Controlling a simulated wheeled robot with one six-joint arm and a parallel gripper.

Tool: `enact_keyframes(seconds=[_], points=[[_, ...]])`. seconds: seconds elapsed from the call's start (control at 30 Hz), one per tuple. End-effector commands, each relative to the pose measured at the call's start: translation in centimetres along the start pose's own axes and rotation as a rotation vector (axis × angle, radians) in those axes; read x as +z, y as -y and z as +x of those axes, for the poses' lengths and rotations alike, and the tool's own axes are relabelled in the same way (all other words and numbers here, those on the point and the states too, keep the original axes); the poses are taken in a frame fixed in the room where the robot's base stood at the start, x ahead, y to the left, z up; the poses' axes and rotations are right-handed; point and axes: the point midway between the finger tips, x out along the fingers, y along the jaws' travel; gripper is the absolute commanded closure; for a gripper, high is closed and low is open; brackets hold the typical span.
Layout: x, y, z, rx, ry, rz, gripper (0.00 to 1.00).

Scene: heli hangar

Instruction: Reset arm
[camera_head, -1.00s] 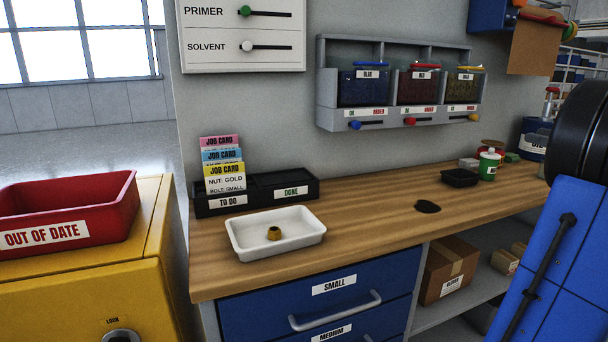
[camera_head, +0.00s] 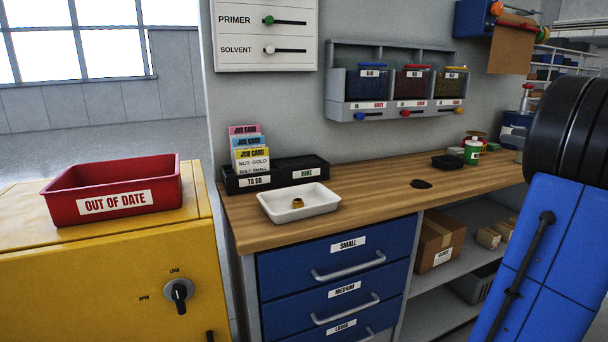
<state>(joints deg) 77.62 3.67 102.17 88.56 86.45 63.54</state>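Part of my arm (camera_head: 545,240), blue with a black round joint, stands at the right edge of the head view. My gripper is outside the picture, so its state does not show. A white tray (camera_head: 270,208) on the wooden workbench (camera_head: 375,195) holds a gold nut (camera_head: 297,203). Job cards (camera_head: 249,153) in pink, blue and yellow stand in the TO DO side of a black holder (camera_head: 287,185). The front card reads NUT: GOLD, BOLT: SMALL.
A yellow cabinet (camera_head: 100,275) with a lock knob (camera_head: 179,291) stands at left, bearing a red OUT OF DATE bin (camera_head: 160,190). Shut blue drawers (camera_head: 290,269) are under the bench. A dispenser rack (camera_head: 350,113) hangs on the wall.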

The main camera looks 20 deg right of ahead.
Motion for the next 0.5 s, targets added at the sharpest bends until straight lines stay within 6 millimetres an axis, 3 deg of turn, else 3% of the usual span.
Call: enact_keyframes(seconds=[0.27, 0.5], points=[[-0.4, -4.5, 3.5, 0.080, -0.064, -0.072, 0.62], [-1.3, -11.2, 7.3, 0.197, -0.147, -0.186, 0.62]])
